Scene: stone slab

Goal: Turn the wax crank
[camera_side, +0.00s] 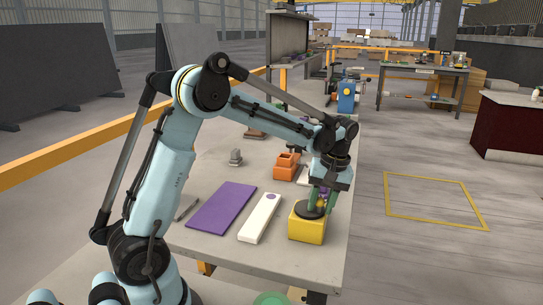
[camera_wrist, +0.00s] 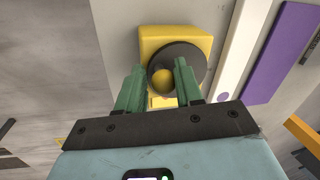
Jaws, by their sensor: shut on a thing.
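The wax crank is a yellow block (camera_side: 306,230) with a dark round disc (camera_side: 308,210) on top, near the front right of the slab-topped table. In the wrist view, the yellow block (camera_wrist: 152,40) and dark disc (camera_wrist: 196,60) show ahead of my gripper, with a round yellow knob (camera_wrist: 162,82) off the disc's centre. My gripper (camera_wrist: 160,72) has its green fingers on either side of this knob and is shut on it. In the side view, my gripper (camera_side: 321,201) points down over the disc's right part; the fingers largely hide the knob there.
A white bar (camera_side: 260,218) and a purple slab (camera_side: 222,206) lie left of the block; they also show at right in the wrist view. An orange part (camera_side: 286,166) and a small grey part (camera_side: 235,157) stand farther back. The table's right edge is close to the block.

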